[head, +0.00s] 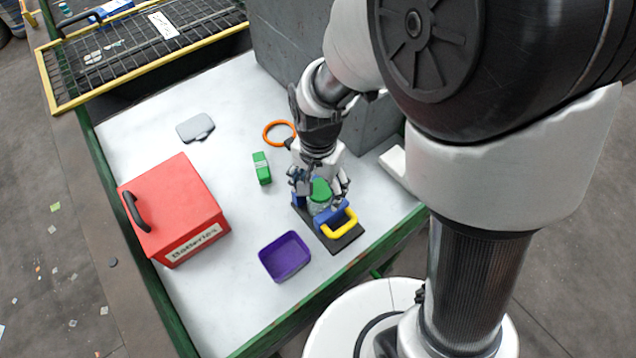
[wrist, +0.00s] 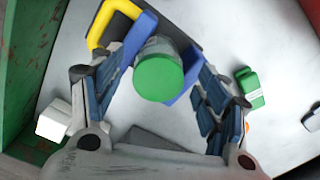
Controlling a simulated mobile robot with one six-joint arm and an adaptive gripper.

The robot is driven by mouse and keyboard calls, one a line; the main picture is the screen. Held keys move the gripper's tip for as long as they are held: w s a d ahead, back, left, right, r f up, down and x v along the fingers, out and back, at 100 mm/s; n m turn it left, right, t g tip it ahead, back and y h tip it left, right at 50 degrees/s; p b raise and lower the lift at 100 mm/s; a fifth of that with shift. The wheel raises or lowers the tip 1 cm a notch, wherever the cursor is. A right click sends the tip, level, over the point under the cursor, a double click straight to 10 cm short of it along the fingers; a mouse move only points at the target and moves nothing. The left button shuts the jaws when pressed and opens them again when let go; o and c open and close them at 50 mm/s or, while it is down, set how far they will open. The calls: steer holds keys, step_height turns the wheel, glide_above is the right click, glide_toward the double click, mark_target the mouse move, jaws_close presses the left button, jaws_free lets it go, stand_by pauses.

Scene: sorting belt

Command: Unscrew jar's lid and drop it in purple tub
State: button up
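The jar (wrist: 160,47) is clear with a green lid (wrist: 158,77); the lid also shows in the head view (head: 320,190). The jar sits between blue jaws (wrist: 135,37) of a clamp on a dark base (head: 345,241) with a yellow handle (head: 338,224). My gripper (wrist: 160,85) is open, one finger on each side of the lid with gaps visible; it is above the jar in the head view (head: 319,188). The purple tub (head: 285,257) stands in front of the clamp, to its left, and looks empty.
A red box marked Batteries (head: 175,208) stands at the left of the white table (head: 232,105). A green block (head: 262,168), an orange ring (head: 279,132) and a grey flat object (head: 195,128) lie behind. A grey block wall (head: 290,50) stands at the back.

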steer(key=c, duration=1)
steer(key=shift+f, duration=0.1)
steer(key=n, duration=0.4)
steer(key=shift+d, duration=0.1)
steer(key=shift+n, duration=0.9)
steer(key=shift+o, duration=0.2)
steer(key=n+p, duration=0.1)
steer(key=n, duration=0.1)
steer(key=shift+n, duration=0.3)
steer(key=n, duration=0.3)
